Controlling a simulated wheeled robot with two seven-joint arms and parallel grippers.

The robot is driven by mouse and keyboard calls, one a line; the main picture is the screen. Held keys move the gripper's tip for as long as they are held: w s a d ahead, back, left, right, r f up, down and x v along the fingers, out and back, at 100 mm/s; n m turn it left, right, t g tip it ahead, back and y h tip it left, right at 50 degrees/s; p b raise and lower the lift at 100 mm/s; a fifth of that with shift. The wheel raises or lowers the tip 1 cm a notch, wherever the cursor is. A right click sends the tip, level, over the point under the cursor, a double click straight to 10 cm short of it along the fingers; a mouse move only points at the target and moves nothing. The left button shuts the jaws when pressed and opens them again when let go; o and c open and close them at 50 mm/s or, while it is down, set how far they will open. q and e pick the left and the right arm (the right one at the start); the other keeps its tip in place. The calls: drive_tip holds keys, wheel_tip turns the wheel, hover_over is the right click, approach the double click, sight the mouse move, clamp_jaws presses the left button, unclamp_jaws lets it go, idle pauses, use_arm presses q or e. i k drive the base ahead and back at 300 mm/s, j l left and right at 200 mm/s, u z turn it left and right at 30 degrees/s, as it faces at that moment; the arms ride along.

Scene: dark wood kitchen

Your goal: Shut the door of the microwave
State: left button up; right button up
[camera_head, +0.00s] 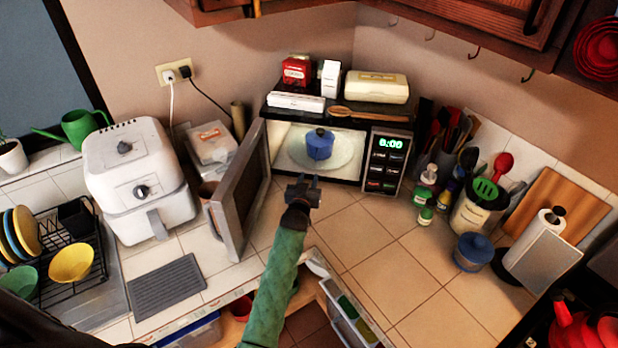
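The microwave (365,122) stands on the counter against the back wall, its lit interior facing me. Its door (240,192) is wide open, swung out toward me on the left side. A blue lidded pot (320,144) sits on the glass plate inside. My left gripper (304,184) is in front of the microwave opening, to the right of the door and apart from it in the picture. It holds nothing that I can see, and its finger gap is too small to judge. My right gripper is not in view.
A white air fryer (138,180) stands left of the door, and a brown mug (208,194) is behind the door. Boxes, a wooden spoon (368,114) and a bread bin (376,87) lie on the microwave. Small jars (424,196) stand to its right.

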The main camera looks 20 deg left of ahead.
sight(237, 202)
drive_tip(key=k+l, duration=0.1)
drive_tip(key=k, duration=0.4)
drive_tip(key=k+l, duration=0.1)
drive_tip(key=k, duration=0.4)
